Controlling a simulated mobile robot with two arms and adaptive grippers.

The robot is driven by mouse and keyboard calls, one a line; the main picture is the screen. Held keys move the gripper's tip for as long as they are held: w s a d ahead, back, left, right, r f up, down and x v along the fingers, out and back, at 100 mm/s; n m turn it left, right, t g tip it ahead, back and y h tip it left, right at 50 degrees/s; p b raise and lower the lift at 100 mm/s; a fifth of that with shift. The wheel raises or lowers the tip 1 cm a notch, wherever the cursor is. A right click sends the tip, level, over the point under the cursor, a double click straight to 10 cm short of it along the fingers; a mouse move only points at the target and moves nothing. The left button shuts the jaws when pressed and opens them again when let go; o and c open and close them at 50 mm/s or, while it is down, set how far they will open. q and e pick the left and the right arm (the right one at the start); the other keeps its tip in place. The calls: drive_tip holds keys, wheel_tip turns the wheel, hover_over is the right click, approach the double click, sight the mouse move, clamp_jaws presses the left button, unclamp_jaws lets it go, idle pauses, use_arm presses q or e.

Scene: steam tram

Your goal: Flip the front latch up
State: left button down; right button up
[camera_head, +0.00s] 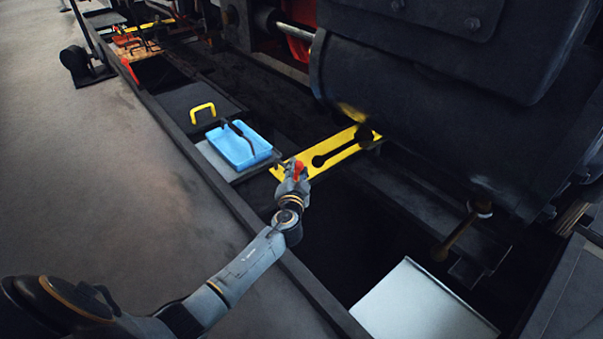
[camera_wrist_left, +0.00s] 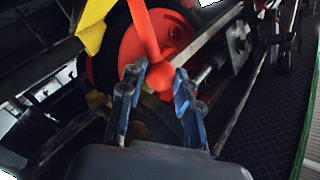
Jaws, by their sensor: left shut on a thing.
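The front latch is a small red lever (camera_head: 299,167) at the near end of a yellow slotted bar (camera_head: 289,168), beside the dark engine body. My left gripper (camera_head: 297,175) is at this lever. In the left wrist view the red lever (camera_wrist_left: 144,30) runs down from the top to a rounded end between the two fingers of my left gripper (camera_wrist_left: 159,78), which is shut on it. The yellow part (camera_wrist_left: 92,27) shows at upper left there. The finger contact is small and partly hidden in the head view. My right gripper is not in view.
A blue tray (camera_head: 238,146) with a dark tool in it sits left of the bar. A yellow handle (camera_head: 202,112) stands on a dark cover behind it. The dark cylinder (camera_head: 410,115) overhangs on the right. A pale panel (camera_head: 422,305) lies front right.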

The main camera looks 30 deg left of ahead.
use_arm(q)
drive_tip(key=c, duration=1)
unclamp_jaws()
drive_tip(key=shift+f, duration=0.1)
drive_tip(key=shift+o, duration=0.2)
wheel_tip(320, 180, up, 10)
drive_tip(key=shift+s, duration=0.1)
